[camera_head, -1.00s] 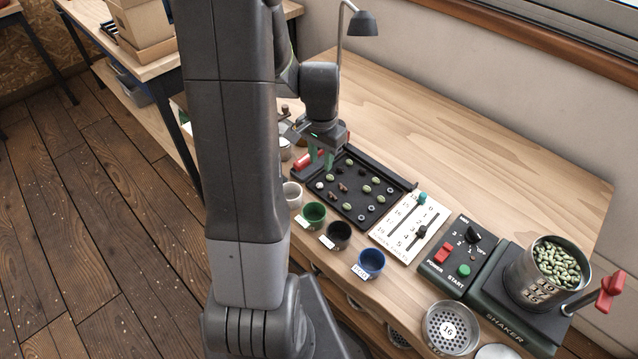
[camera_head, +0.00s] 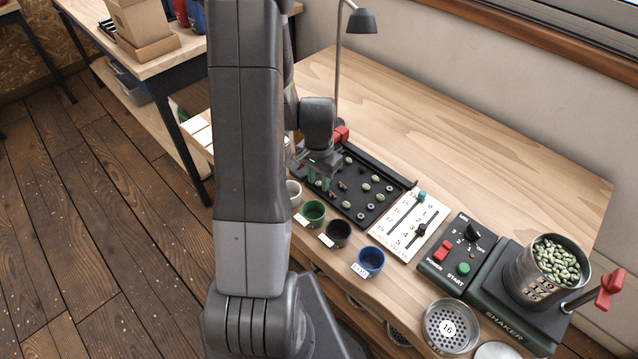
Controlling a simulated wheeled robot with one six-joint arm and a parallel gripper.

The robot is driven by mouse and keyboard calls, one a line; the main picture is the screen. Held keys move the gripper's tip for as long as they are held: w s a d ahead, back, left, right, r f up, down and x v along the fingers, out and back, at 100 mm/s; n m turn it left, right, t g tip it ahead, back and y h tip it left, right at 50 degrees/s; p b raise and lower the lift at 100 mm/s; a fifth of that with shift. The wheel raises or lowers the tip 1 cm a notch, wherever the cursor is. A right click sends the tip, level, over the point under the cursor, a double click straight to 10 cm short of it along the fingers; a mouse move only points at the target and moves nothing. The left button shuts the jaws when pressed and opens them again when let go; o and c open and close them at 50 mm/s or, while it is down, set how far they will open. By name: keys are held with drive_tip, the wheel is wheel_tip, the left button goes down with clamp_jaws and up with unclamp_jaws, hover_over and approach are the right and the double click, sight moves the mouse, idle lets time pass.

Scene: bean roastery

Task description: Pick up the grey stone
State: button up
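My gripper (camera_head: 319,181) points down with its green fingertips over the left end of the black sorting tray (camera_head: 352,222). The fingertips look apart, and I see nothing held between them. The tray holds pale green beans (camera_head: 375,178), dark bits and small grey rings (camera_head: 361,215). I cannot make out the grey stone for certain. The tray surface right under and behind my gripper is hidden.
A green cup (camera_head: 313,214), a black cup (camera_head: 338,234) and a blue cup (camera_head: 370,262) stand along the tray's front. A white slider panel (camera_head: 404,240), a control box (camera_head: 445,270) and a bean-filled canister (camera_head: 522,278) stand to the right.

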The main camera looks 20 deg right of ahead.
drive_tip(key=shift+c, duration=0.4)
clamp_jaws()
drive_tip(key=shift+r, duration=0.1)
